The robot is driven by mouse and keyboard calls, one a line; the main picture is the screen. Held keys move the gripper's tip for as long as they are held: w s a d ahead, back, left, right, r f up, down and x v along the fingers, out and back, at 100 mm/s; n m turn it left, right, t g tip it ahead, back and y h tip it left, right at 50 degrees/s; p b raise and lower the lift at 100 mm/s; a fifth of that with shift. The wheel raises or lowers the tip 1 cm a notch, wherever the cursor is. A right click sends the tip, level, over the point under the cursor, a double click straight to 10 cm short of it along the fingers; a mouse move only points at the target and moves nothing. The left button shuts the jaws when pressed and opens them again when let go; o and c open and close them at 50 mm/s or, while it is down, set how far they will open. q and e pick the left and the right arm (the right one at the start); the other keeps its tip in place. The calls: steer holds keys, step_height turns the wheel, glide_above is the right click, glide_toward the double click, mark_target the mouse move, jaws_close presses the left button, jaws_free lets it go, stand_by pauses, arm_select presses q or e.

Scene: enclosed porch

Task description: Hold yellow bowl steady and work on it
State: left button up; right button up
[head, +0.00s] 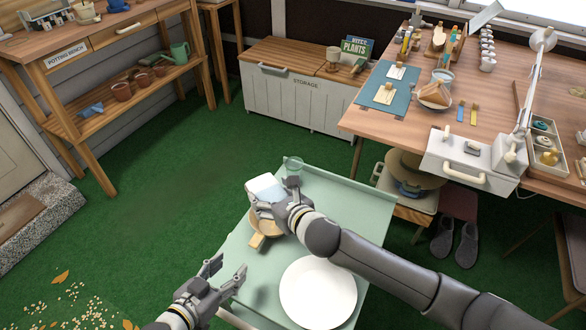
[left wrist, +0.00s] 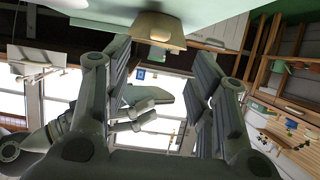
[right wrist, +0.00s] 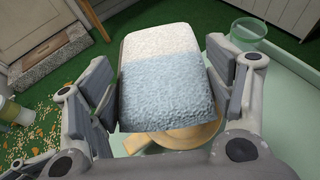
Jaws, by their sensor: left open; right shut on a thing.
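My right gripper (head: 276,204) is shut on a white and light blue sponge-like block (head: 265,187). In the right wrist view the block (right wrist: 165,75) sits between the fingers, directly over the yellow bowl (right wrist: 185,135), hiding most of it. In the head view the yellow bowl (head: 262,222) stands on the pale green table (head: 348,200), with a yellow tab (head: 262,241) at its near side. I cannot tell whether the block touches the bowl. My left gripper (head: 228,276) is open and empty, apart from the bowl, near the table's left edge. The left wrist view shows its spread fingers (left wrist: 155,85).
A white plate (head: 318,292) lies on the near part of the pale green table. A clear green cup (head: 293,166) stands behind the block. A wooden workbench (head: 440,105) with tools is at right, a storage chest (head: 300,95) at the back. Green floor is open at left.

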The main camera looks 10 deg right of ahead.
mark_target(251, 246)
arm_select(q)
steer(key=x, duration=1.2)
steer(key=shift+c, duration=0.3)
jaws_close()
stand_by(0.8)
